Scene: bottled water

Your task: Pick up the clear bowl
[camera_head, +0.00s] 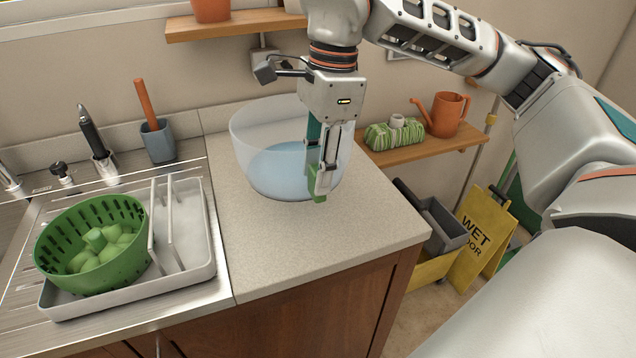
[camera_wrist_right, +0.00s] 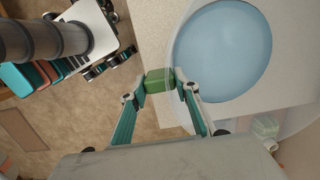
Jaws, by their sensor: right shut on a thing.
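The clear bowl (camera_head: 258,135) stands upright on the countertop near the wall and holds pale blue water. In the right wrist view the water (camera_wrist_right: 222,50) shows as a blue oval. The pinched part of the wall is mostly hidden by the fingers. I cannot tell whether the bowl's base is slightly off the counter. My left gripper is out of view.
A green colander (camera_head: 92,245) sits in a grey dish rack (camera_head: 205,265) left of the bare front countertop (camera_head: 290,240). A wooden shelf (camera_head: 425,147) holds an orange watering can (camera_head: 447,115). A yellow sign (camera_head: 483,232) stands below.

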